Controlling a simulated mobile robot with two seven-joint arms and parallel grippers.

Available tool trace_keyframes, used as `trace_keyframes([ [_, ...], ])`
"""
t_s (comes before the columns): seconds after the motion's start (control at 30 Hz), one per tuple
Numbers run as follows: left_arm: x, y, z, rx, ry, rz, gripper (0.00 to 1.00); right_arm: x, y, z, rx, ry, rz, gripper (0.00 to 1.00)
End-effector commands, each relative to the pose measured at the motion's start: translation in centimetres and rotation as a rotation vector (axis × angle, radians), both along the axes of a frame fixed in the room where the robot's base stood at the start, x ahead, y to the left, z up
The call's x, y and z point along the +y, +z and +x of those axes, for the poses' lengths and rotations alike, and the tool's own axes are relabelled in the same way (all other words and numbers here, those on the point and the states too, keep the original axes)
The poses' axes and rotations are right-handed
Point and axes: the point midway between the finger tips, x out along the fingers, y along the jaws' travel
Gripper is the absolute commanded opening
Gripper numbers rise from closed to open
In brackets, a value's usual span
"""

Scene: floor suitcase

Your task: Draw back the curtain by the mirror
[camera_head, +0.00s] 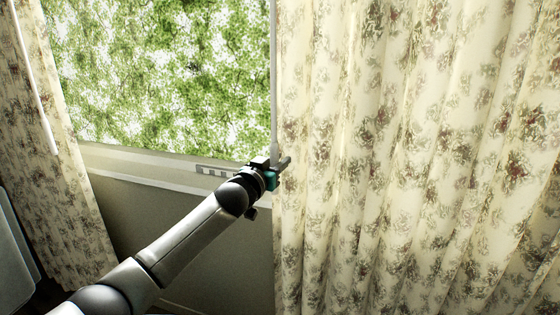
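A cream floral curtain (400,150) hangs in folds over the right half of the head view. A thin white pull rod (273,80) runs down along its left edge. My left gripper (274,163) is at the lower end of this rod, with a finger on each side, and appears shut on it. The gripper is beside the curtain's left edge. A second floral curtain (65,190) hangs at the far left, with its own white rod (37,85). No mirror can be made out. My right gripper is not in view.
The window (160,75) between the curtains shows green foliage. A pale sill (150,165) runs below it, above a plain wall (225,255). A grey object (12,255) stands at the lower left edge; I cannot tell what it is.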

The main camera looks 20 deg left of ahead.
Motion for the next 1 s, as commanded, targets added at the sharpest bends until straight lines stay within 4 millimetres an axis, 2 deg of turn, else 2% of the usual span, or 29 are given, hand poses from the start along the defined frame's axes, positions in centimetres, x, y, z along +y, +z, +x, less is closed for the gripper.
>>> trace_keyframes([
  [0.03, 0.0, -0.02, -0.01, 0.0, 0.0, 0.0, 0.2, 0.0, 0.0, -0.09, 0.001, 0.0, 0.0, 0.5],
  [0.2, 0.01, -0.02, -0.02, 0.0, 0.0, 0.0, 0.01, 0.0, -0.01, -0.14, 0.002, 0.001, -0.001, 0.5],
  [0.23, 0.01, -0.02, -0.02, 0.0, 0.0, 0.0, 0.0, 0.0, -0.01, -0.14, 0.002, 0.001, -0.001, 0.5],
  [1.0, 0.02, -0.06, -0.02, 0.001, 0.0, 0.001, 0.0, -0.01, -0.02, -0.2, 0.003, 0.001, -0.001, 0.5],
])
